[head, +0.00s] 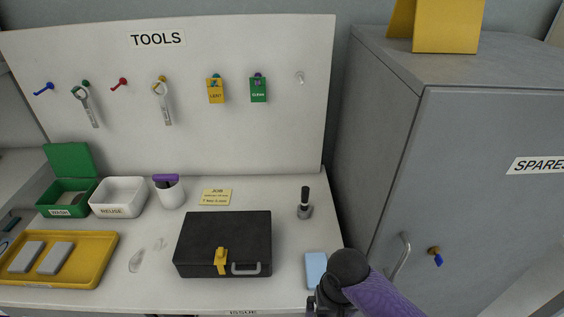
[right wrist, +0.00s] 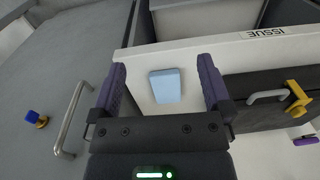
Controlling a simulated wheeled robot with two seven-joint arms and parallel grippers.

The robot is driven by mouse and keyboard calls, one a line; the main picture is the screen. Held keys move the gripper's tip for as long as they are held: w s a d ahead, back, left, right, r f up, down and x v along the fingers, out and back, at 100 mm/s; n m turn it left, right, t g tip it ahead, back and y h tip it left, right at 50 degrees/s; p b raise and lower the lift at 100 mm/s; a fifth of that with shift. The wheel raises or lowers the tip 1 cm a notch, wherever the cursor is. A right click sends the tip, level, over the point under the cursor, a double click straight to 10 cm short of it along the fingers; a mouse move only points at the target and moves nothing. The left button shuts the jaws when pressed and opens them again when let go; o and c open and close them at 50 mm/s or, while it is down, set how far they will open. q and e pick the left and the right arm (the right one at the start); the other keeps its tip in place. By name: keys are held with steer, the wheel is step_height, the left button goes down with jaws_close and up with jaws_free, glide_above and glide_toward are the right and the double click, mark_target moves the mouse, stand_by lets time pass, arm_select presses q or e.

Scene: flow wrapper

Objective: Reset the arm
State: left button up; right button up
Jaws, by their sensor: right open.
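My right arm, in a purple sleeve, comes in at the lower right of the head view. Its gripper (head: 326,302) is partly cut off by the bottom edge there. In the right wrist view my right gripper (right wrist: 162,68) is open, with its two purple fingers spread and nothing held. A light blue block (right wrist: 166,86) shows between the fingers, lying on the white bench top. It also shows in the head view (head: 315,268), just left of my wrist. Whether the fingers are above it or level with it cannot be told. My left gripper is not in view.
A black case (head: 225,238) with a yellow latch lies on the bench (head: 120,230). A grey cabinet (head: 470,180) with a handle (head: 401,257) and a key stands close at right. A yellow tray (head: 100,262), bins and a tool board (head: 200,130) are further left.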

steer(key=s+d+f+b, duration=0.25)
steer(key=s+f, duration=0.25)
steer(key=f, duration=0.6)
steer(key=s+d+f+b, duration=0.2)
steer(key=s+d+f, duration=0.15)
steer(key=f, duration=0.65)
arm_select(q)
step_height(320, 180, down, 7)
steer(key=b, duration=0.2)
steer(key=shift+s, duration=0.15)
arm_select(e)
steer(key=s+d+f+n, duration=0.1)
steer(key=s+f, duration=0.3)
steer(key=s, duration=0.7)
steer(key=s+d+f+n, duration=0.1)
steer(key=s+f, duration=0.4)
steer(key=s, duration=0.5)
steer(key=shift+s+d+f+h, duration=0.25)
steer(key=shift+s+d+h, duration=0.05)
steer(key=shift+s+d, duration=0.05)
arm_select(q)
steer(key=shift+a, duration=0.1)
